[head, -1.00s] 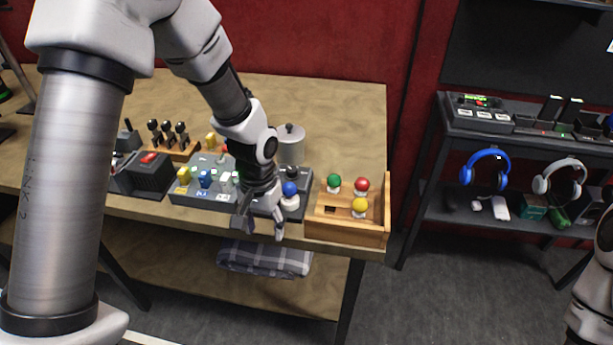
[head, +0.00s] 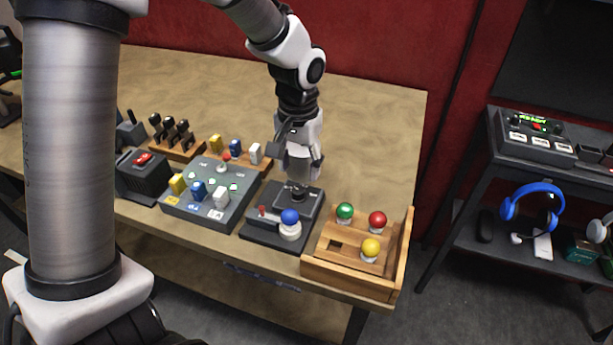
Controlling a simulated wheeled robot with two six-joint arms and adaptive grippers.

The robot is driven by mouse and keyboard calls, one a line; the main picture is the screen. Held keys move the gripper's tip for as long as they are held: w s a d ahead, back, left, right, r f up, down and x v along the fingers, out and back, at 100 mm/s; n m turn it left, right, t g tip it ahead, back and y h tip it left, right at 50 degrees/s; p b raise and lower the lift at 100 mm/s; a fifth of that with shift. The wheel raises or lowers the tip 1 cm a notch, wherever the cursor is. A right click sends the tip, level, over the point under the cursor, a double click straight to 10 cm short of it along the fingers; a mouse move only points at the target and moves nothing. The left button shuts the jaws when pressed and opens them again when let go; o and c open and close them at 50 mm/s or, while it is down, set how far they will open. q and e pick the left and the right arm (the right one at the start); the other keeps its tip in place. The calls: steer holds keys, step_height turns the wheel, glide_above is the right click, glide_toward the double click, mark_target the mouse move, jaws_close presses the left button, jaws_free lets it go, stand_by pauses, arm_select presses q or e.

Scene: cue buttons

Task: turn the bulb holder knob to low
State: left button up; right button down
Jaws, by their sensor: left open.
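The bulb holder (head: 258,233) is a dark box near the table's front edge. A blue bulb (head: 289,217) stands upright in its front right part, with a small red part at its left. Its black knob (head: 297,192) sits toward the back. My left gripper (head: 302,177) points down just above the knob, open. I cannot tell whether its fingers touch the knob. The knob's pointer and setting marks are too small to read. My right gripper is not in view.
A wooden rack (head: 340,276) with green, red and yellow bulbs stands close on the right. A grey panel (head: 230,208) with coloured switches is close on the left. Black levers and a red-switch box (head: 143,180) stand farther left. The table behind is mostly clear.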

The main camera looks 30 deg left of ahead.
mark_target(299, 188)
arm_select(q)
steer(key=f, duration=0.1)
steer(key=s+f, duration=0.1)
steer(key=f, duration=0.1)
steer(key=shift+f, duration=0.15)
steer(key=f, duration=0.1)
steer(key=w+f, duration=0.1)
steer(key=f, duration=0.1)
steer(key=shift+w+a, duration=0.1)
steer(key=shift+a, duration=0.05)
steer(key=shift+s+r, duration=0.2)
steer(key=shift+s, duration=0.1)
jaws_close()
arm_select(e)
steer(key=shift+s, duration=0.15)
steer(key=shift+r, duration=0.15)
